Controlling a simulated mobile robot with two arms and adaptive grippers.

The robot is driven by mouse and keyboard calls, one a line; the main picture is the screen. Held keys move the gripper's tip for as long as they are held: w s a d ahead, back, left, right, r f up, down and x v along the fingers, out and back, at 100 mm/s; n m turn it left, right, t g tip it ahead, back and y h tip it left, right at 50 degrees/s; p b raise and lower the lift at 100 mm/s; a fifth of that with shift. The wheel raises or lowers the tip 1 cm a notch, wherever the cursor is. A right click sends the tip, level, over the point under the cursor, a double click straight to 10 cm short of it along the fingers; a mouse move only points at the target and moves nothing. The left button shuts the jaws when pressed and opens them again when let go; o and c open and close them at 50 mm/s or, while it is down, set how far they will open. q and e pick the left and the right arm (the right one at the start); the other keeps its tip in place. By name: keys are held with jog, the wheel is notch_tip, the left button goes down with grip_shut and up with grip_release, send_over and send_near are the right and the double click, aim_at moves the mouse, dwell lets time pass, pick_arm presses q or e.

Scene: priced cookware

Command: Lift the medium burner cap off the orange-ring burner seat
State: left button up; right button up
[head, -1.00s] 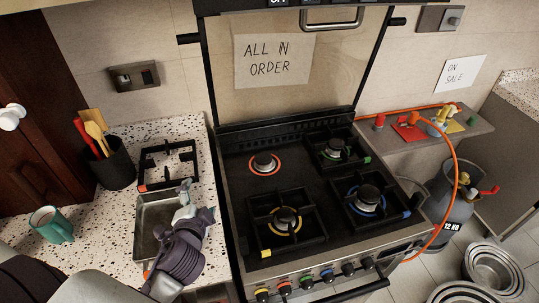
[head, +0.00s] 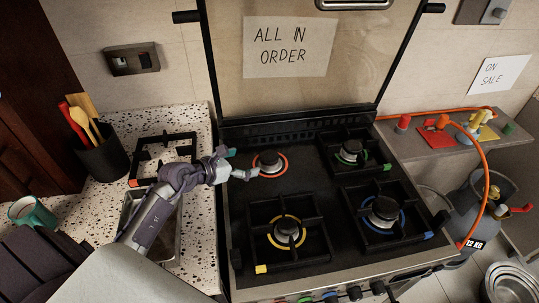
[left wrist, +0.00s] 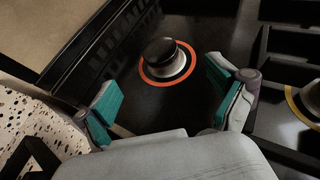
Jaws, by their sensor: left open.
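The medium burner cap (head: 268,158) is a black disc on a metal burner head, inside the orange-ring burner seat (head: 283,171) at the back left of the stove. In the left wrist view the cap (left wrist: 166,50) sits on the seat (left wrist: 150,79), ahead of my fingers. My left gripper (head: 243,163) is open and empty just left of the cap; in the left wrist view its teal-padded fingers (left wrist: 163,96) are spread wide, and the cap lies beyond the gap between them. My right gripper is not in view.
A removed pan grate (head: 163,154) lies on the speckled counter, above a metal tray (head: 172,230) partly hidden by my arm. Grates with yellow-ring (head: 287,235), blue-ring (head: 384,212) and green-ring (head: 352,152) burners stand around the stove. A utensil pot (head: 103,153) is at left.

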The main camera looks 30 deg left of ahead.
aim_at(268, 156)
pick_arm(q)
jog(key=p+x, duration=0.1)
jog(key=x, duration=0.9)
jog(key=shift+a+f, duration=0.1)
jog(key=shift+s, duration=0.15)
jog(key=shift+c, duration=0.9)
jog(key=c, duration=1.1)
